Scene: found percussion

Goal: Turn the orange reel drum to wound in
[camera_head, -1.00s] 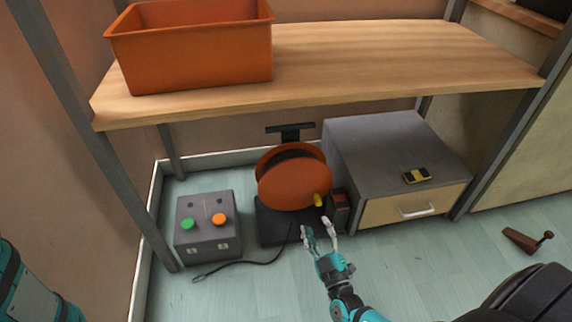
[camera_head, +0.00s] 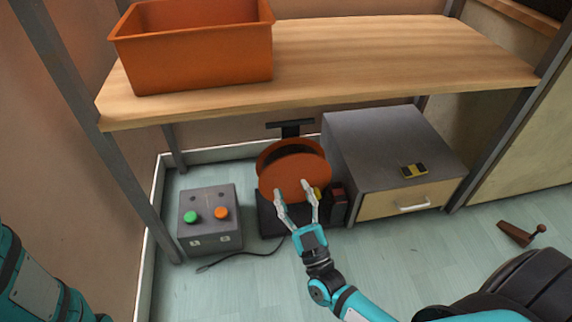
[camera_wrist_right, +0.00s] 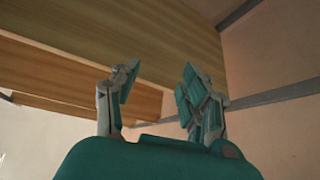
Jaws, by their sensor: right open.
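The orange reel drum (camera_head: 294,168) stands on a dark base (camera_head: 268,215) under the wooden shelf. A small yellow knob (camera_head: 317,192) sits at the lower right of its face, partly behind a finger of my right gripper. My right gripper (camera_head: 294,186) is open in front of the drum's lower face, its fingers pointing up and spread. I cannot tell whether they touch the drum. In the right wrist view the open fingers (camera_wrist_right: 155,85) show with nothing between them, and the drum is not seen. Part of my left arm shows at the lower left, but its gripper does not.
A grey box (camera_head: 211,232) with green and orange buttons stands left of the drum, a black cable in front. A grey drawer cabinet (camera_head: 375,137) stands close on the right. The shelf (camera_head: 400,60) hangs above with an orange bin (camera_head: 195,60). A brown piece (camera_head: 515,232) lies right.

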